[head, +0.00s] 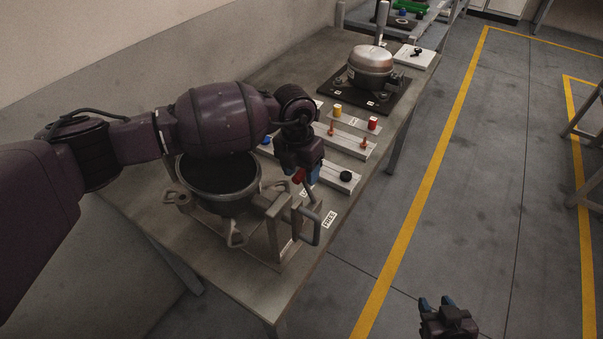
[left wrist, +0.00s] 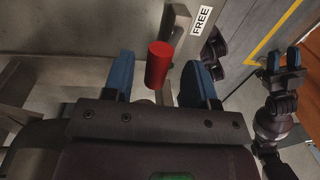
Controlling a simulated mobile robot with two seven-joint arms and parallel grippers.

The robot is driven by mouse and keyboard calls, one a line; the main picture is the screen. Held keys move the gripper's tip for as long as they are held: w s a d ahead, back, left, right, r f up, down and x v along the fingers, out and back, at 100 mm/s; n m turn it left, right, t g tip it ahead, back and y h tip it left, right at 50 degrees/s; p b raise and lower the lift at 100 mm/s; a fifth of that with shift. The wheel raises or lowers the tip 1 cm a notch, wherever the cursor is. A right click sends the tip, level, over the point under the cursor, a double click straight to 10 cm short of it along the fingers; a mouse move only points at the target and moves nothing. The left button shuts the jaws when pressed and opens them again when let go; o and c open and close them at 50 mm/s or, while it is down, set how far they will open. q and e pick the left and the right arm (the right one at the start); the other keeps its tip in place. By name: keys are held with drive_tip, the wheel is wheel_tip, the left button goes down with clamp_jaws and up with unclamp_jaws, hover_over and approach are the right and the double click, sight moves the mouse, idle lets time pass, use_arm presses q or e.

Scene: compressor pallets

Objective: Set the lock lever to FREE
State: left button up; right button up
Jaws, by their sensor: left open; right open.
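The lock lever has a red grip (head: 299,176) at the end of a grey rod, on the near right side of the metal fixture (head: 272,230). A FREE label (head: 329,219) is at the table edge beside the fixture. A second label, partly hidden, lies behind the lever. My left gripper (head: 304,173) is open around the lever's end. In the left wrist view, the red grip (left wrist: 158,65) stands between the two blue fingers, apart from both, and the FREE label (left wrist: 202,20) is above right. My right gripper (head: 437,305) is open, over the floor.
A dark round bowl-like housing (head: 222,196) sits in the fixture under my left arm. Behind are blocks with pegs and knobs (head: 346,138), and a silver compressor (head: 371,66) on a black plate.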

use_arm(q)
drive_tip(key=shift+f, duration=0.8)
